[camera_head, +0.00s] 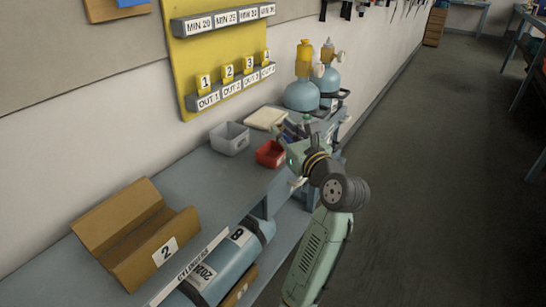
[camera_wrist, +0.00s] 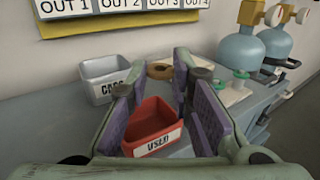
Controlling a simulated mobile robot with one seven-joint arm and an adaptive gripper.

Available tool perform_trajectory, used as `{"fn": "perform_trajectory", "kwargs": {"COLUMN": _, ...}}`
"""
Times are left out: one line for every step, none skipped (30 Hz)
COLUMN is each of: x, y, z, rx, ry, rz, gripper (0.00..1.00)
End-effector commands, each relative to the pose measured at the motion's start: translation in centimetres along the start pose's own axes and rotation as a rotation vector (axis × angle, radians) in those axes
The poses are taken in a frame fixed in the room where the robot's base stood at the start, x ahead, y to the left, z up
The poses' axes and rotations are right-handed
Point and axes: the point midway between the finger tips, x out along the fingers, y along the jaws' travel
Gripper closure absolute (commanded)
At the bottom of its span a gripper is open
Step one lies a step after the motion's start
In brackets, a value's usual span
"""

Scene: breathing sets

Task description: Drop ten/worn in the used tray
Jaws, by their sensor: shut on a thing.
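I cannot read any mark on the ring. In the head view my gripper (camera_head: 290,129) is over the bench behind the red tray, and the ring cannot be made out there. The red used tray (camera_wrist: 155,113) is open-topped, with a "USED" label on its front. It shows between the fingers in the wrist view, and beside my gripper in the head view (camera_head: 270,154). Its visible inside looks empty.
A grey tray (camera_head: 230,138) stands left of the red one. A pale board (camera_head: 265,118) lies behind. The yellow label panel (camera_head: 200,50) is on the wall.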

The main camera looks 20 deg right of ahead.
Motion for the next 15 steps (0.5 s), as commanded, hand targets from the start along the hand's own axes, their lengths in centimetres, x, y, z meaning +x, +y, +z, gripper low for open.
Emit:
{"fn": "perform_trajectory", "kwargs": {"x": 0.0, "y": 0.01, "z": 0.02, "rx": 0.0, "ry": 0.0, "rz": 0.0, "gripper": 0.78}}
{"fn": "perform_trajectory", "kwargs": {"x": 0.0, "y": 0.01, "z": 0.02, "rx": 0.0, "ry": 0.0, "rz": 0.0, "gripper": 0.76}}
{"fn": "perform_trajectory", "kwargs": {"x": 0.0, "y": 0.01, "z": 0.02, "rx": 0.0, "ry": 0.0, "rz": 0.0, "gripper": 0.73}}
{"fn": "perform_trajectory", "kwargs": {"x": 0.0, "y": 0.01, "z": 0.01, "rx": 0.0, "ry": 0.0, "rz": 0.0, "gripper": 0.71}}
{"fn": "perform_trajectory", "kwargs": {"x": 0.01, "y": 0.01, "z": 0.01, "rx": 0.0, "ry": 0.0, "rz": 0.0, "gripper": 0.69}}
{"fn": "perform_trajectory", "kwargs": {"x": 0.0, "y": 0.01, "z": 0.01, "rx": 0.0, "ry": 0.0, "rz": 0.0, "gripper": 0.66}}
{"fn": "perform_trajectory", "kwargs": {"x": 0.01, "y": 0.01, "z": 0.01, "rx": 0.0, "ry": 0.0, "rz": 0.0, "gripper": 0.64}}
{"fn": "perform_trajectory", "kwargs": {"x": 0.01, "y": 0.01, "z": 0.01, "rx": 0.0, "ry": 0.0, "rz": 0.0, "gripper": 0.62}}
{"fn": "perform_trajectory", "kwargs": {"x": 0.01, "y": 0.01, "z": 0.0, "rx": 0.0, "ry": 0.0, "rz": 0.0, "gripper": 0.59}}
{"fn": "perform_trajectory", "kwargs": {"x": 0.01, "y": 0.01, "z": 0.0, "rx": 0.0, "ry": 0.0, "rz": 0.0, "gripper": 0.57}}
{"fn": "perform_trajectory", "kwargs": {"x": 0.01, "y": 0.01, "z": 0.0, "rx": 0.0, "ry": 0.0, "rz": 0.0, "gripper": 0.56}}
{"fn": "perform_trajectory", "kwargs": {"x": 0.01, "y": 0.01, "z": 0.0, "rx": 0.0, "ry": 0.0, "rz": 0.0, "gripper": 0.56}}
{"fn": "perform_trajectory", "kwargs": {"x": 0.01, "y": 0.01, "z": 0.0, "rx": 0.0, "ry": 0.0, "rz": 0.0, "gripper": 0.56}}
{"fn": "perform_trajectory", "kwargs": {"x": 0.01, "y": 0.01, "z": 0.0, "rx": 0.0, "ry": 0.0, "rz": 0.0, "gripper": 0.56}}
{"fn": "perform_trajectory", "kwargs": {"x": 0.01, "y": 0.01, "z": -0.01, "rx": 0.0, "ry": 0.0, "rz": 0.0, "gripper": 0.56}}
